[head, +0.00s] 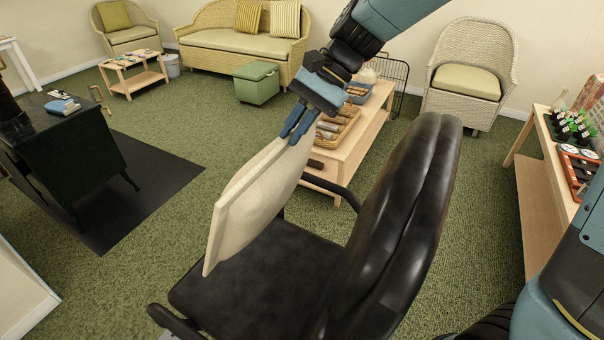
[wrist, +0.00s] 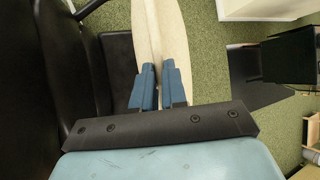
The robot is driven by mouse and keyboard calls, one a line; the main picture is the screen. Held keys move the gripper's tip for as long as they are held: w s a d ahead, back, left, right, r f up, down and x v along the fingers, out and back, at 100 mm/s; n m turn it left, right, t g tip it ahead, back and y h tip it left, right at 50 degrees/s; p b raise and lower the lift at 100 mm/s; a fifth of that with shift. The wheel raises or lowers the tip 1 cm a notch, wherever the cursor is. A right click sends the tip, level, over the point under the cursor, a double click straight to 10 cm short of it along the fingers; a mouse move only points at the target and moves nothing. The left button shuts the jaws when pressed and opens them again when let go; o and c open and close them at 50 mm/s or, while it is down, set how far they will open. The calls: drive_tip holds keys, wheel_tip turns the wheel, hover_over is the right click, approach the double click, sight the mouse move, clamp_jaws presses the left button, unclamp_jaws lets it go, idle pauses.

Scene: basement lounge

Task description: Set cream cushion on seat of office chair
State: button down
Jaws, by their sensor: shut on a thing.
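The cream cushion (head: 255,200) hangs tilted on edge from my gripper (head: 298,130), over the front left part of the office chair's black seat (head: 255,275). My gripper is shut on the cushion's upper edge. In the wrist view the cushion (wrist: 160,35) runs up between the blue fingers (wrist: 159,85). The cushion's lower edge is close to the seat; I cannot tell whether it touches. The office chair's tall black backrest (head: 405,210) stands to the right of the cushion. The chair also shows in the wrist view at left (wrist: 60,80). Part of the seat is hidden behind the cushion.
A wooden table with baskets (head: 350,150) stands just behind the chair. A black stove-like cabinet (head: 70,140) on a dark mat (head: 150,185) is at left. Green carpet between the chair and mat is clear.

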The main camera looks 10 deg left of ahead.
wheel_tip(320, 180, down, 21)
drive_tip(key=shift+d, duration=0.15)
idle(0.9)
drive_tip(key=c, duration=1.1)
unclamp_jaws()
drive_tip(key=v, duration=1.3)
drive_tip(key=shift+d+r, duration=0.25)
drive_tip(key=shift+w, duration=0.1)
